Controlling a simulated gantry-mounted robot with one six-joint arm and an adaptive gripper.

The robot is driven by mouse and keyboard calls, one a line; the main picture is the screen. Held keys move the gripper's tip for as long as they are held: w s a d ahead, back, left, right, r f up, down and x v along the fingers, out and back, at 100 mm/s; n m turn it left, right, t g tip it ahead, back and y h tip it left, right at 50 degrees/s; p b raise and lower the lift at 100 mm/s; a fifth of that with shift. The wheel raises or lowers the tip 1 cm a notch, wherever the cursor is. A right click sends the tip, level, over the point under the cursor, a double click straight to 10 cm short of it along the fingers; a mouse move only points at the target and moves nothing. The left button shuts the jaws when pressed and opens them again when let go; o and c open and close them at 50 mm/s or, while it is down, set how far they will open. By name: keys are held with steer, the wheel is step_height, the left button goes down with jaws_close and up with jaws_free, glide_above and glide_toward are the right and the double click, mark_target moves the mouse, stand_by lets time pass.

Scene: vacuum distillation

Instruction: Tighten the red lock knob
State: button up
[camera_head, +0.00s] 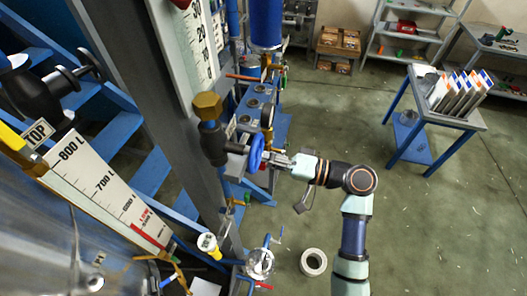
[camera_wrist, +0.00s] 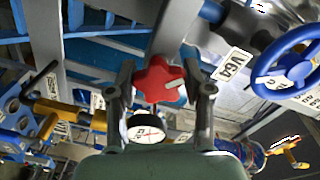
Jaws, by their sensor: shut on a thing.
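The red lock knob (camera_wrist: 158,80) is star-shaped and sits in the middle of the wrist view. My gripper (camera_wrist: 162,88) has one finger on each side of it and is shut on it. In the head view my gripper (camera_head: 278,160) reaches left to the steel column, close to a blue handwheel (camera_head: 257,153). I cannot make out the knob in the head view, where the gripper and wheel seem to hide it.
A round white gauge (camera_wrist: 146,132) lies just below the knob in the wrist view. A blue handwheel (camera_wrist: 286,68) is at upper right, beside a V6A label (camera_wrist: 232,65). Yellow fittings (camera_wrist: 68,112) are at left. The floor (camera_head: 300,220) right of the column is mostly clear.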

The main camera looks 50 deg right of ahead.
steer(key=m+p, duration=0.1)
steer(key=m, duration=0.2)
steer(key=shift+r, duration=0.1)
steer(key=m, duration=0.3)
steer(key=shift+m, duration=0.3)
steer(key=m, duration=0.3)
steer(key=shift+f+m, duration=0.2)
steer(key=shift+m, duration=0.1)
steer(key=m, duration=0.3)
steer(key=shift+m, duration=0.3)
steer(key=m, duration=0.7)
steer(key=shift+f, duration=0.1)
steer(key=m, duration=0.6)
steer(key=shift+a+m, duration=0.1)
steer(key=shift+m, duration=0.2)
steer(key=o, duration=1.2)
